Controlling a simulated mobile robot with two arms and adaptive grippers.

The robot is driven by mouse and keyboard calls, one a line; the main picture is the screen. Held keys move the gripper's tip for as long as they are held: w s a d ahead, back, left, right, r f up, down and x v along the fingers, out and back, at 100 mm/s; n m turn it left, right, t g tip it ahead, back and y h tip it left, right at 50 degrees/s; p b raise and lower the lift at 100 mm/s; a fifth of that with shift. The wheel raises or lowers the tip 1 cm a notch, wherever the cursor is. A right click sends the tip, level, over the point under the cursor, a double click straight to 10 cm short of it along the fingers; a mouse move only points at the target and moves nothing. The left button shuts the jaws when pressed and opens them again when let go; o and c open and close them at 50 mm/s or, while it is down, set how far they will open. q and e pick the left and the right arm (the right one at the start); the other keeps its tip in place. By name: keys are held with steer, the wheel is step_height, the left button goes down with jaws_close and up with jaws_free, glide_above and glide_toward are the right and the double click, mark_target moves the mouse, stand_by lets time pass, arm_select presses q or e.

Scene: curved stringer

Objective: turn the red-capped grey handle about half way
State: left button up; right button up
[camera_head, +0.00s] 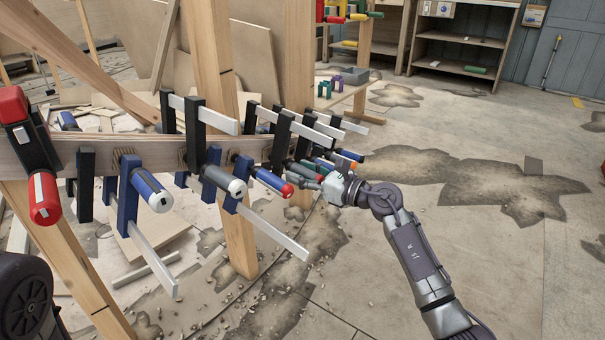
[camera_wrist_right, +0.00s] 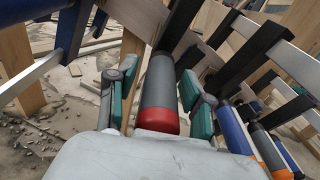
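The red-capped grey handle (camera_wrist_right: 159,90) shows in the right wrist view, pointing toward the camera with its red end near the palm. My right gripper (camera_wrist_right: 160,88) is open around it, one teal-padded finger on each side. A narrow gap shows between the left pad and the handle; the right pad is very close, and I cannot tell whether it touches. My left gripper is not in view.
Several clamps sit along the curved wooden stringer (camera_head: 110,150). A blue handle with a red cap (camera_head: 272,181) is just left of my right gripper, and blue-and-orange handles (camera_wrist_right: 270,150) are close on its other side. Open floor (camera_head: 490,250) lies to the right.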

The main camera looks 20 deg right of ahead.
jaws_close()
